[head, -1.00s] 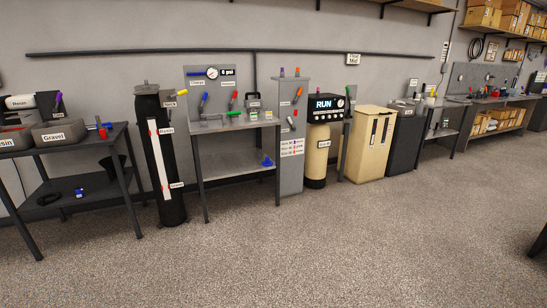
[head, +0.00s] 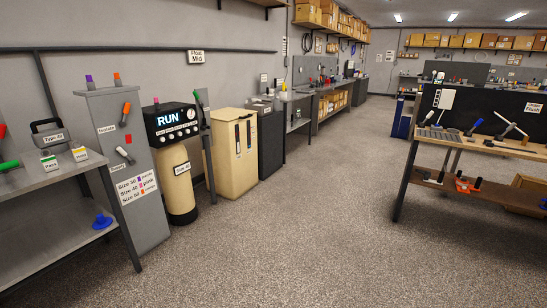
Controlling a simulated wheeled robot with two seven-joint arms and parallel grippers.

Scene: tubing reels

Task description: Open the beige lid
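A beige bin (head: 226,165) stands on the floor against the left wall, left of the picture's middle. Its beige lid (head: 230,115) lies flat on top and looks closed. Two dark narrow strips run down its right-hand face. The bin stands between a grey post with a green handle on its left and a dark cabinet on its right. Neither of my grippers shows in the head view.
Left of the bin stand a beige tank (head: 178,178) with a black RUN control head (head: 172,122) and a grey pillar (head: 127,170). A dark cabinet (head: 267,138) adjoins on the right. A workbench (head: 480,145) stands at right. The floor (head: 300,230) between is clear.

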